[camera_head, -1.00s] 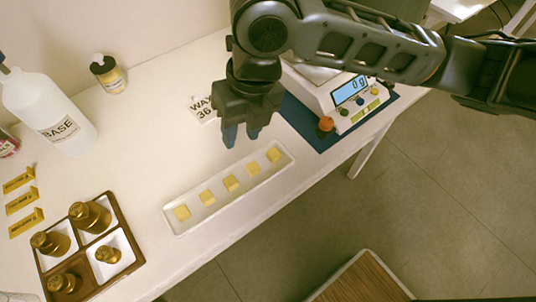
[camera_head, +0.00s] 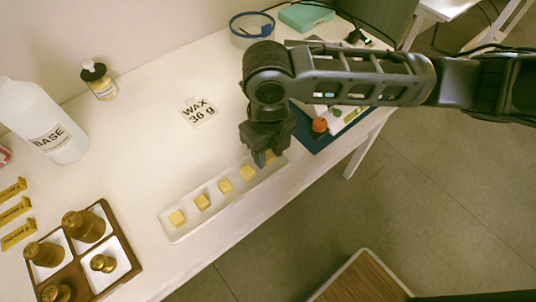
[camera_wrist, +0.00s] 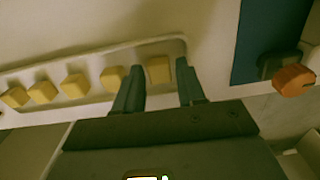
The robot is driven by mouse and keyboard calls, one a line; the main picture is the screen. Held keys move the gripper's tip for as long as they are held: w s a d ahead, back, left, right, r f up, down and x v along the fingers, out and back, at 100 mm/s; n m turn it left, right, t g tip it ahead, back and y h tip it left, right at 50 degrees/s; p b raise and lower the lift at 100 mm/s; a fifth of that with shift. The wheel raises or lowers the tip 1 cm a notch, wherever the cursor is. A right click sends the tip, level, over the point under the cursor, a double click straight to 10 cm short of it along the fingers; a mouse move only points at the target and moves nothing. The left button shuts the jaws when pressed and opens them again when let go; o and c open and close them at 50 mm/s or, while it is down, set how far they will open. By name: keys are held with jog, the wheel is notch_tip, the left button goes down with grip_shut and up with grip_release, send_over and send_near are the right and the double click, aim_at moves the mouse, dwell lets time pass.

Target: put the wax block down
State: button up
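A white tray (camera_head: 171,234) holds a row of yellow wax blocks. In the head view the left-end block (camera_head: 177,217) and its neighbours are clear, while the right-end block is mostly hidden by my gripper (camera_head: 265,158). In the wrist view my gripper (camera_wrist: 160,80) is open, with its two blue-grey fingers on either side of the right-end wax block (camera_wrist: 160,70). Small gaps show between the fingers and this block. The block appears to rest in the tray. I cannot tell how far the fingertips reach down beside it.
The scale on its blue mat (camera_head: 312,140) is largely hidden behind my arm; its orange knob (camera_head: 319,125) shows. A "WAX 36 g" card (camera_head: 198,111) lies behind the tray. A brown bottle tray (camera_head: 129,280) and a BASE bottle (camera_head: 45,125) stand left.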

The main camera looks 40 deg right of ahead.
grip_shut()
dwell(0.3)
jog(key=shift+r, duration=0.1)
